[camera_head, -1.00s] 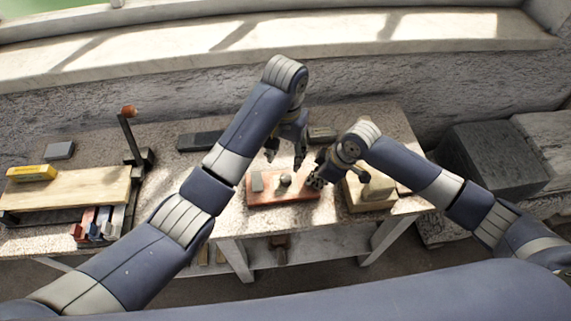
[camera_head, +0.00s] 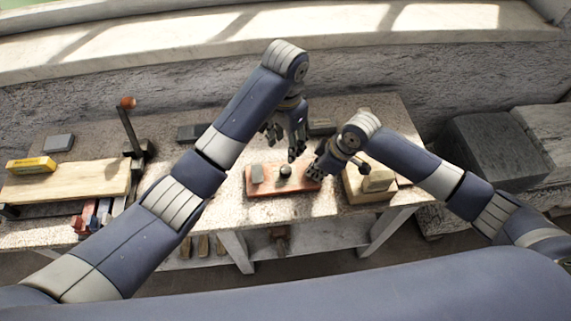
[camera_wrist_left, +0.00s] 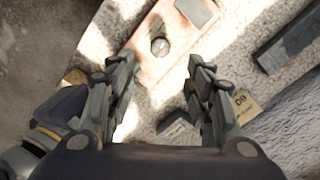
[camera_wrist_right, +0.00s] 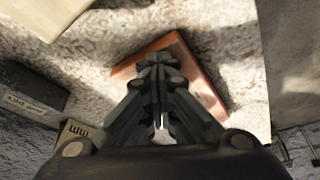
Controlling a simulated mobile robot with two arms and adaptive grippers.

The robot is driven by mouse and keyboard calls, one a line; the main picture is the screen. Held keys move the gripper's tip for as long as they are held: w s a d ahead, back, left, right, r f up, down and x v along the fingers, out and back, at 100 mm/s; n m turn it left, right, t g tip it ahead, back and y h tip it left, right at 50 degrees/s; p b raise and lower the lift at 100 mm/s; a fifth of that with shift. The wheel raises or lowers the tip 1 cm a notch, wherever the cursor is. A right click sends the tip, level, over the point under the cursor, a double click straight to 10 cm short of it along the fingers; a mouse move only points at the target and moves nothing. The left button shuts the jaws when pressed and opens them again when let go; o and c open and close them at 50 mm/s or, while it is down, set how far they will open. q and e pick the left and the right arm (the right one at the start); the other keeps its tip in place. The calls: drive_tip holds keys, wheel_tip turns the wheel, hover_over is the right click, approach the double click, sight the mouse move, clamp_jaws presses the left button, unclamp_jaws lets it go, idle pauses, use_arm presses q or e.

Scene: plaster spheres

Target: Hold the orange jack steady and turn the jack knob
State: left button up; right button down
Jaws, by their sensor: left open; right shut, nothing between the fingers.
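The orange jack (camera_head: 300,186) is a flat orange-red plate on the bench, with a grey block (camera_head: 257,174) at its left and a dark round knob (camera_head: 285,172) near its middle. The left wrist view shows the knob (camera_wrist_left: 159,46) from above, beyond the fingertips. My left gripper (camera_head: 283,144) is open and empty, above and behind the jack, apart from the knob. My right gripper (camera_head: 317,171) is shut and empty at the jack's right end. In the right wrist view its closed fingers (camera_wrist_right: 160,65) cover part of the plate (camera_wrist_right: 205,85); contact cannot be told.
A pale block on a wooden base (camera_head: 355,188) stands right of the jack. Dark blocks (camera_head: 195,132) lie behind it. At the left are a wooden board (camera_head: 70,183), a yellow box (camera_head: 31,165) and an upright lever with an orange knob (camera_head: 127,102).

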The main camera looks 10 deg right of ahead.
sight(286, 169)
use_arm(q)
wheel_tip(286, 169, down, 12)
drive_tip(key=shift+r, duration=0.1)
idle(0.4)
drive_tip(key=c, duration=1.1)
